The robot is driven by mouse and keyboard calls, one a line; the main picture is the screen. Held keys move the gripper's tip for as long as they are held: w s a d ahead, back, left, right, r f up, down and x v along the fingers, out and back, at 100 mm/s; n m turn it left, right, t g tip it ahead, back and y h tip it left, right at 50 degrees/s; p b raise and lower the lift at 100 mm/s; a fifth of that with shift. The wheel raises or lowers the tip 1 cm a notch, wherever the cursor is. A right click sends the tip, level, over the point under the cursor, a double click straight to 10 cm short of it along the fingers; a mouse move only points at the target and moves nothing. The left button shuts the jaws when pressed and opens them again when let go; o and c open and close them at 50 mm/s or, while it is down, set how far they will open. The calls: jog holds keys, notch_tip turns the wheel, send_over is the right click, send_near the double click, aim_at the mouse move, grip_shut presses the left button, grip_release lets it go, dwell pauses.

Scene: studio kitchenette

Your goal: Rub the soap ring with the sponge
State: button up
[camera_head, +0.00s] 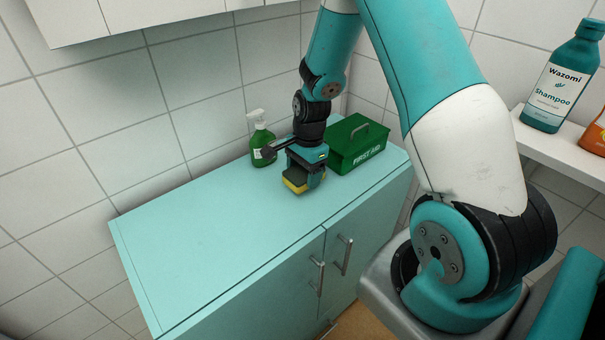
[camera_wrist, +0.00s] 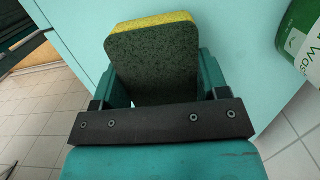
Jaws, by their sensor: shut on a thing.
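My gripper (camera_head: 305,178) is shut on the sponge (camera_head: 295,186) over the right part of the teal counter top (camera_head: 210,225). The sponge is yellow with a dark green scouring side. In the wrist view the sponge (camera_wrist: 155,60) sits between the two fingers of my gripper (camera_wrist: 157,85), with its dark green face toward the camera and its yellow edge at the top. I cannot tell whether the sponge touches the counter. I cannot make out a soap ring in either view.
A green spray bottle (camera_head: 261,140) stands behind my gripper at the wall; part of a green bottle (camera_wrist: 302,35) shows in the wrist view. A green first aid box (camera_head: 360,148) stands close on the right. The counter's left part is clear. A shampoo bottle (camera_head: 562,85) stands on a white shelf.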

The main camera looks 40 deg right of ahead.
aim_at(303, 171)
jog(key=shift+d+r+p, duration=0.1)
jog(key=shift+r+p, duration=2)
jog(key=shift+r, duration=0.55)
